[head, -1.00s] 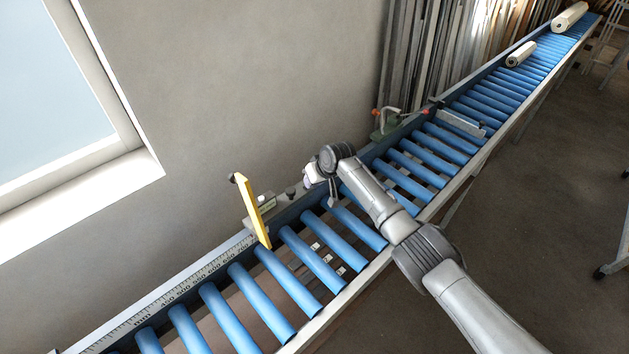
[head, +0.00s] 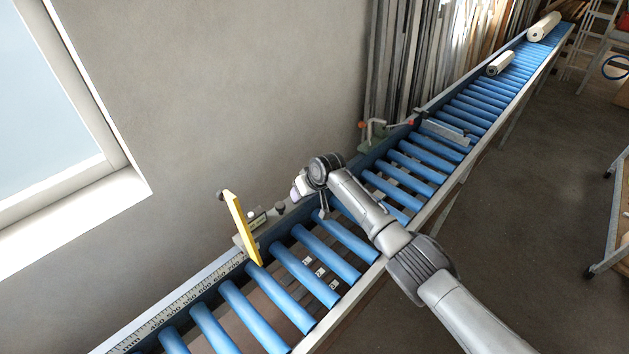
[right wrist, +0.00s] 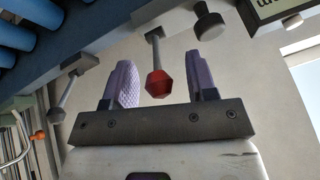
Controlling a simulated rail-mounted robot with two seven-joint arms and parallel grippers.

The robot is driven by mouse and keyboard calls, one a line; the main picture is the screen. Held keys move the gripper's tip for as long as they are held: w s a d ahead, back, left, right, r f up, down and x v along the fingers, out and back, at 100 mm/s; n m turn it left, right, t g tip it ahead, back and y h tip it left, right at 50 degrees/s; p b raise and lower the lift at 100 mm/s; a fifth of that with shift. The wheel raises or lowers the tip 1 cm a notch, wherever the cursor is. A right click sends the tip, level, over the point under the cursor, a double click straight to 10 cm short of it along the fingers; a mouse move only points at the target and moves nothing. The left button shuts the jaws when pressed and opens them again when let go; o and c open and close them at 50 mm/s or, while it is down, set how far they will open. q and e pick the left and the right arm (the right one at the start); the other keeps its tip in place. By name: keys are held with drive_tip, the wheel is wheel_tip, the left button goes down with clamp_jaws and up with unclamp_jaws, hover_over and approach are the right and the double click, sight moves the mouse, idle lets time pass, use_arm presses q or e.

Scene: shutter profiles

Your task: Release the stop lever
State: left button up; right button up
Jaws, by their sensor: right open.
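In the right wrist view a lever with a faceted red knob (right wrist: 158,84) on a grey stem comes from the rail and stands between the fingers of my right gripper (right wrist: 160,62). The fingers are apart, with a visible gap on each side of the knob. In the head view my right gripper (head: 309,196) is over the conveyor's far rail, right of the yellow stop arm (head: 241,228); the red knob is hidden there. The yellow arm stands tilted up at the rail. My left gripper is not in view.
A second lever with a dark knob (right wrist: 57,115) is left of the gripper in the wrist view, and a round black knob (right wrist: 208,24) is right. The blue roller conveyor (head: 318,257) runs diagonally. A clamp with a green base (head: 372,138) is farther along; cream rolls (head: 500,63) lie beyond.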

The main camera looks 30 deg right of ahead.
drive_tip(key=b+v, duration=0.1)
drive_tip(key=v, duration=1.1)
drive_tip(key=shift+s+r, duration=0.25)
drive_tip(key=shift+r, duration=0.05)
drive_tip(key=shift+d, duration=0.1)
